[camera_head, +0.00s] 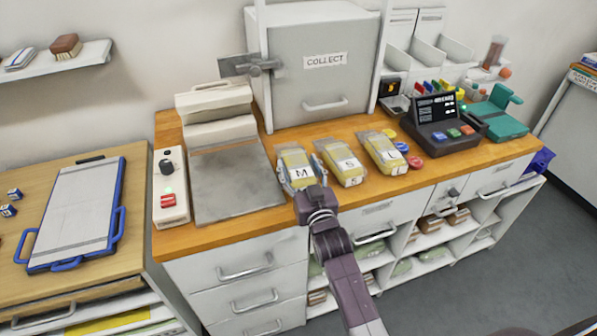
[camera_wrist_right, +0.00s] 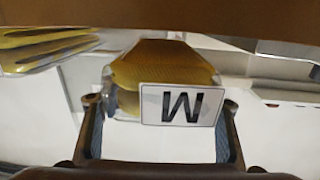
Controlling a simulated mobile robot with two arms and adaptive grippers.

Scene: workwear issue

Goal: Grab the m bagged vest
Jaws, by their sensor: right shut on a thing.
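The M bagged vest (camera_head: 297,161) is a yellow vest in a clear bag with a white M label, at the left of a row of bags on the wooden counter. My right gripper (camera_head: 300,179) is shut on its sides, one finger on each side. In the right wrist view the same M bag (camera_wrist_right: 165,78) sits between the two fingertips (camera_wrist_right: 160,108), its label upside down. My left gripper is not in view.
A grey metal plate with a cream machine (camera_head: 228,190) stands left of the bags. A grey COLLECT cabinet (camera_head: 318,85) stands behind them. A dark register (camera_head: 438,125) and coloured discs are to the right. Drawers and shelves lie below the counter edge.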

